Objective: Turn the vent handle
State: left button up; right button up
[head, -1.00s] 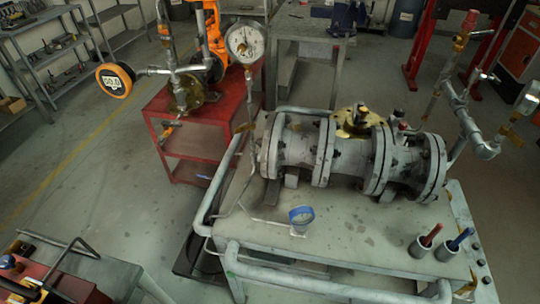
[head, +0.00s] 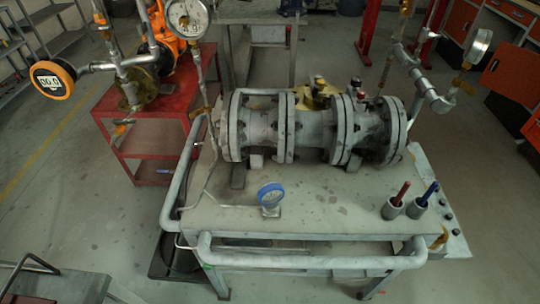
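A large grey flanged gate valve body (head: 312,130) lies on its side on a grey metal table (head: 330,215). A brass-coloured part (head: 318,92) sits on top at its middle. A small fitting with a red part (head: 357,86) stands on top to the right of the brass part. I cannot tell for sure which part is the vent handle. Pipework with a pressure gauge (head: 478,46) rises at the right end of the valve. Neither of my grippers is in view.
A blue-rimmed gauge (head: 271,196) stands on the table. Red-handled (head: 401,193) and blue-handled (head: 429,193) tools stand in cups at right. A grey tubular rail (head: 310,262) runs along the table's front. A red cart (head: 150,135) stands at left.

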aim_at(440, 35)
jog(key=z, duration=0.15)
jog(key=k, duration=0.95)
jog(key=z, duration=2.05)
jog(key=i, duration=2.4)
